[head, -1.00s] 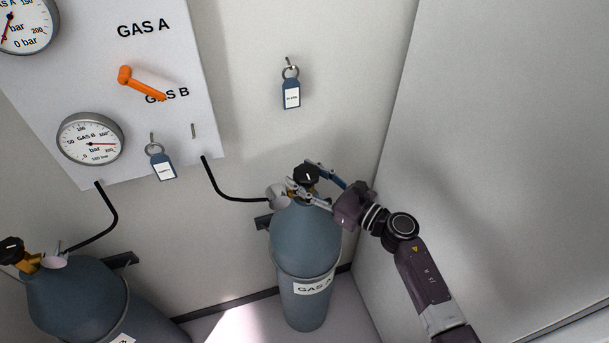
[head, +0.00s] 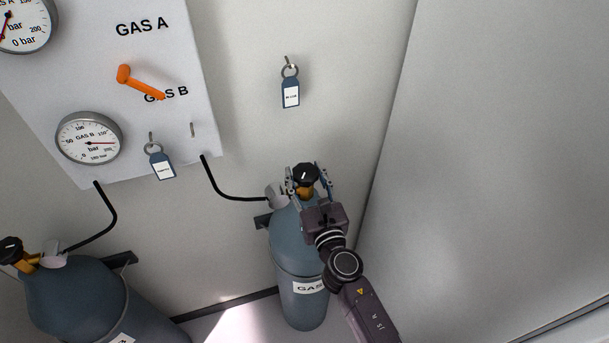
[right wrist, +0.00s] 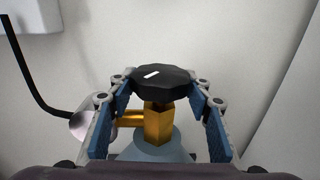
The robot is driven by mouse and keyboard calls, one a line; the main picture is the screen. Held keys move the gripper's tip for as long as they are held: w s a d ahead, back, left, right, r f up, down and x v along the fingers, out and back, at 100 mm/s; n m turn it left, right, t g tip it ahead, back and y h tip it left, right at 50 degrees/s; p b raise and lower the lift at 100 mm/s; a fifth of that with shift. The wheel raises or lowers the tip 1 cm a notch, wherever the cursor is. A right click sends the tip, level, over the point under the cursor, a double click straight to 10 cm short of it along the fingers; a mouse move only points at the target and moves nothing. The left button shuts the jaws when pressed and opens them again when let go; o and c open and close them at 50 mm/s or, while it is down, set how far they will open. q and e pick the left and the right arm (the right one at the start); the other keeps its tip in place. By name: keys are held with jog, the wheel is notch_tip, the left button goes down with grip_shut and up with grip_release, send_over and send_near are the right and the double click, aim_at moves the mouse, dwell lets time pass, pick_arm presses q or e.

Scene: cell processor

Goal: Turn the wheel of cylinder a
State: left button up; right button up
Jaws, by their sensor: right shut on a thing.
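Cylinder a is the blue-grey gas bottle (head: 290,240) marked GAS A, upright in the corner in the head view. Its black wheel (head: 306,173), with a white mark, sits on top of a brass valve; it also shows in the right wrist view (right wrist: 160,82). My right gripper (head: 305,181) reaches in from the front and is shut on the wheel, one finger on each side. In the right wrist view the fingers flank the wheel and the brass stem (right wrist: 158,124). The gripper and arm hide part of the bottle and its label. My left gripper is not in view.
A second bottle (head: 70,295) stands at the lower left. A black hose (head: 225,196) runs from cylinder a's valve to the wall panel (head: 190,75), which has gauges and an orange handle (head: 138,82). A key tag (head: 290,92) hangs above. A wall closes the right side.

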jog(key=shift+m+h+b, duration=0.3)
jog(key=shift+m+h, duration=0.4)
jog(key=shift+h, duration=0.3)
jog(key=o, duration=1.2)
jog(key=s, duration=0.4)
jog(key=s+d, duration=0.1)
jog(key=s, duration=0.7)
jog(key=shift+d, duration=0.4)
